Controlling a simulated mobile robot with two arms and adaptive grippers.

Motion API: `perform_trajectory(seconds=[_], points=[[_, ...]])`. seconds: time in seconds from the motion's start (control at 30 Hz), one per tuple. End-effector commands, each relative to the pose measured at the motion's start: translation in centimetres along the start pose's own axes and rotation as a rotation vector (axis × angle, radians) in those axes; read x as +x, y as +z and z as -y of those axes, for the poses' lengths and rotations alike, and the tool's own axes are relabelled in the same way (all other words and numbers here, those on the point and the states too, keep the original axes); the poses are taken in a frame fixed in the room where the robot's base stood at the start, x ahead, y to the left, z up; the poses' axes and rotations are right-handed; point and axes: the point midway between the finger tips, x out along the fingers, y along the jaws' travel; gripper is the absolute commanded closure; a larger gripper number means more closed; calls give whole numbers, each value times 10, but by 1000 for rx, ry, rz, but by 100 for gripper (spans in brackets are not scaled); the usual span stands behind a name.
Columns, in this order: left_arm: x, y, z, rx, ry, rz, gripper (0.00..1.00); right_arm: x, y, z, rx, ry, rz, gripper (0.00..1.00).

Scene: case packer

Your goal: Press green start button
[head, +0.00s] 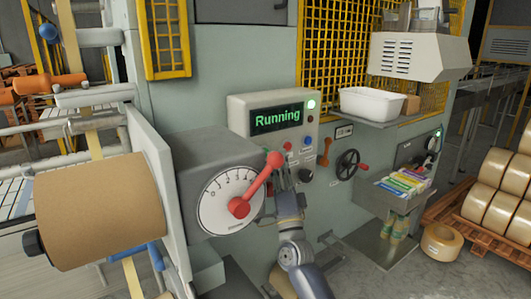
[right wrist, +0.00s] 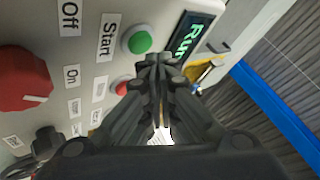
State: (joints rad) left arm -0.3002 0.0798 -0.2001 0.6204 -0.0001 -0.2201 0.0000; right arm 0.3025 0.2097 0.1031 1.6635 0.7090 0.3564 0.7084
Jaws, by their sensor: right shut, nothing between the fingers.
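The green start button (right wrist: 139,42) shows in the right wrist view beside a label reading "Start" (right wrist: 108,38). My right gripper (right wrist: 161,68) is shut and empty, its fingertips below and right of the green button in the picture; I cannot tell the exact gap. In the head view my right gripper (head: 286,186) is in front of the machine below the control box (head: 240,112). The box's display (head: 277,117) reads "Running" in green, and a bright greenish lamp (head: 311,104) is lit beside it. My left gripper is not in view.
A red lever (head: 262,180) on a dial box stands just left of my right gripper. A red knob (right wrist: 22,78) and a red button (right wrist: 121,88) are near the start button. A black handwheel (head: 348,163) and a shelf with a white bin (head: 372,103) are to the right.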

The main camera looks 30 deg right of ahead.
Motion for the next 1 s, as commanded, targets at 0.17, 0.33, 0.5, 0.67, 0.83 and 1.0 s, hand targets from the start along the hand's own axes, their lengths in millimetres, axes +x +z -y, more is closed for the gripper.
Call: perform_trajectory(seconds=[0.17,0.33,0.5,0.67,0.83,1.0], points=[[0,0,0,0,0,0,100,0,0,0,0,-1,-1,100],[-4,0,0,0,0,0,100,-4,-4,4,-1,-1,-1,100],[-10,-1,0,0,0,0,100,-16,-13,13,-1,0,-1,100],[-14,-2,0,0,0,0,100,-27,-21,21,-1,0,0,100],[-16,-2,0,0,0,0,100,-34,-26,25,0,-1,0,100],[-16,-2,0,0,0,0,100,-35,-26,26,0,-1,-1,100]])
